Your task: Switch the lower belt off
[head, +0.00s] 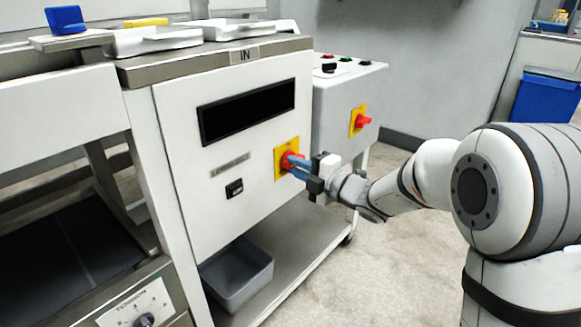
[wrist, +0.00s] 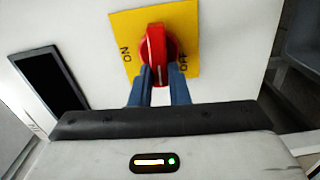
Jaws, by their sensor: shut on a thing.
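A red rotary switch (head: 288,160) sits on a yellow plate (head: 280,167) on the white machine's front panel. In the wrist view the red knob (wrist: 158,48) stands on the yellow plate (wrist: 186,25), with ON printed to its left and OFF to its right. The knob's grip bar and white line run roughly up and down in that picture, between the two words. My gripper (head: 297,163) is shut on the knob, its blue fingers (wrist: 158,78) on either side of the bar. The label left of the switch is too small to read.
A second red switch (head: 361,121) on yellow is on the grey box to the right. A black rocker switch (head: 234,188) and a dark window (head: 247,111) are on the white panel. A grey bin (head: 238,278) stands on the shelf below. Open floor lies to the right.

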